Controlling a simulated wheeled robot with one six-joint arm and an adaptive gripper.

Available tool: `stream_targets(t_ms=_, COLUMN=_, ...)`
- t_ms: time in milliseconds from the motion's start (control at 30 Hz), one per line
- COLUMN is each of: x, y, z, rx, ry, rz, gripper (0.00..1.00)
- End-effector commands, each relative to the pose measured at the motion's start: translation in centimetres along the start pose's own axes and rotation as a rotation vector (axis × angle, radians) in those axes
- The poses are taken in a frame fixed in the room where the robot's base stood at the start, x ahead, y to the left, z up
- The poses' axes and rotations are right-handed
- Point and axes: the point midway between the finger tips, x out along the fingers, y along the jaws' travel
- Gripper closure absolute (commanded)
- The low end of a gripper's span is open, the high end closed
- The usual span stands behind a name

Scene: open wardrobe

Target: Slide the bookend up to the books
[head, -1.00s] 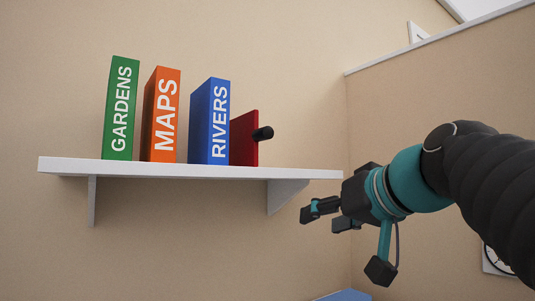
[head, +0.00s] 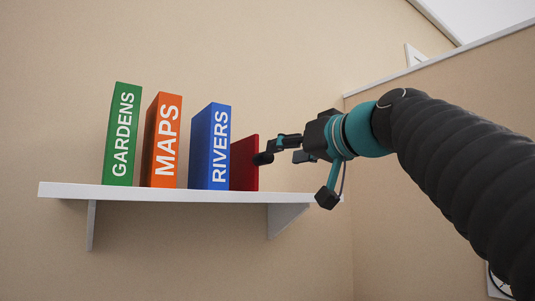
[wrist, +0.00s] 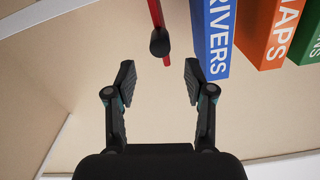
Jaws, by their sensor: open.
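The bookend is a red upright plate (head: 245,163) with a black knob (head: 263,158) on its side, standing on the white shelf (head: 160,194) right of the books. The wrist view shows the red plate (wrist: 155,12) apart from the blue RIVERS book (wrist: 214,35), with the black knob (wrist: 160,43) pointing toward me. The blue RIVERS book (head: 208,148), orange MAPS book (head: 161,141) and green GARDENS book (head: 122,135) stand upright. My gripper (head: 285,150) is open and empty beside the knob. In the wrist view the knob lies just beyond the gap between my fingertips (wrist: 158,75).
The shelf sits on brackets (head: 91,225) against a beige wall (head: 290,60). A side wall (head: 440,110) stands to the right. Little bare shelf shows right of the bookend. The space above the books is clear.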

Motion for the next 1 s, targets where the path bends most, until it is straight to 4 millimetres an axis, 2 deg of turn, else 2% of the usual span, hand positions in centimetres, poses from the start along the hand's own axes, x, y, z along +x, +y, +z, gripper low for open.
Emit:
stream_targets(t_ms=100, x=2.4, y=-0.1, z=-0.1, rx=0.001, ry=-0.002, rz=-0.003, gripper=0.46)
stream_targets(t_ms=333, x=5.7, y=0.0, z=0.0, rx=0.001, ry=-0.002, rz=-0.001, gripper=0.46)
stream_targets(t_ms=500, x=6.7, y=0.0, z=0.0, rx=0.000, ry=0.000, rz=0.000, gripper=0.46)
stream_targets(t_ms=800, x=6.9, y=0.0, z=0.0, rx=0.000, ry=0.000, rz=0.001, gripper=0.46)
stream_targets(t_ms=833, x=6.9, y=0.0, z=0.0, rx=0.000, ry=0.000, rz=0.001, gripper=0.49)
stream_targets(t_ms=867, x=6.9, y=0.0, z=0.0, rx=0.000, ry=0.000, rz=0.001, gripper=0.56)
stream_targets(t_ms=1000, x=6.9, y=0.0, z=0.0, rx=0.000, ry=0.000, rz=0.001, gripper=0.91)
